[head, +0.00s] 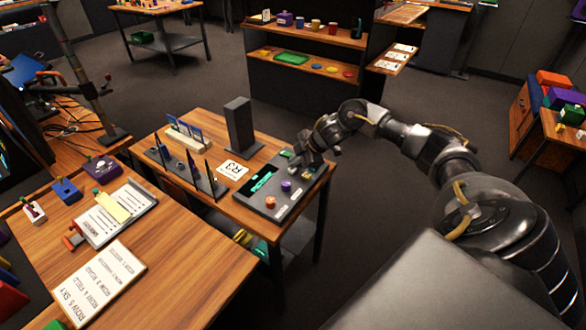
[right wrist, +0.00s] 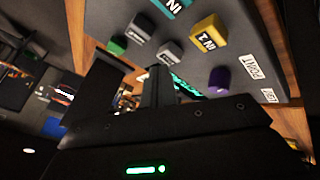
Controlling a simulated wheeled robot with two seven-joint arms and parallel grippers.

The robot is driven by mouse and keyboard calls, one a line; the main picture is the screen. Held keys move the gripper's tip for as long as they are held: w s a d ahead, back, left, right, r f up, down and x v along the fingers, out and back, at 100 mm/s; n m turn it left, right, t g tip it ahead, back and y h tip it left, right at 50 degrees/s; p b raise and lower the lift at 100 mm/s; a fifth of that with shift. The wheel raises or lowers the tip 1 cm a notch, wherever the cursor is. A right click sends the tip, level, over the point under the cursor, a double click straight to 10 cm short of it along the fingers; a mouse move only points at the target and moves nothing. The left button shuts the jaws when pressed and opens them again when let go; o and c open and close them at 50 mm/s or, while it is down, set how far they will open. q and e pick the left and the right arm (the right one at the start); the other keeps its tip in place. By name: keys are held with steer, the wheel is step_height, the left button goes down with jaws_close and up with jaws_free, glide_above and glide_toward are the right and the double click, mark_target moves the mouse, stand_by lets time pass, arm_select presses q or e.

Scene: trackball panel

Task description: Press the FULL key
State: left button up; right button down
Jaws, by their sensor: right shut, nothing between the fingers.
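My right gripper (head: 306,163) is shut and empty over the panel's far right part, hiding some keys. In the right wrist view its dark fingers (right wrist: 160,82) point at the panel beside a grey key (right wrist: 170,53). I cannot make out a FULL label. My left gripper is out of view.
Upright dividers (head: 200,173) are further left. A nearer table (head: 190,267) holds papers and small blocks. Open floor lies right of the panel table.

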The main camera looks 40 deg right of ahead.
mark_target(295, 169)
steer(key=shift+f, duration=0.55)
stand_by(0.9)
steer(key=shift+r, duration=0.1)
steer(key=shift+r+p, duration=0.8)
steer(key=shift+p, duration=0.05)
step_height(295, 169, up, 5)
steer(key=p, duration=0.5)
stand_by(0.8)
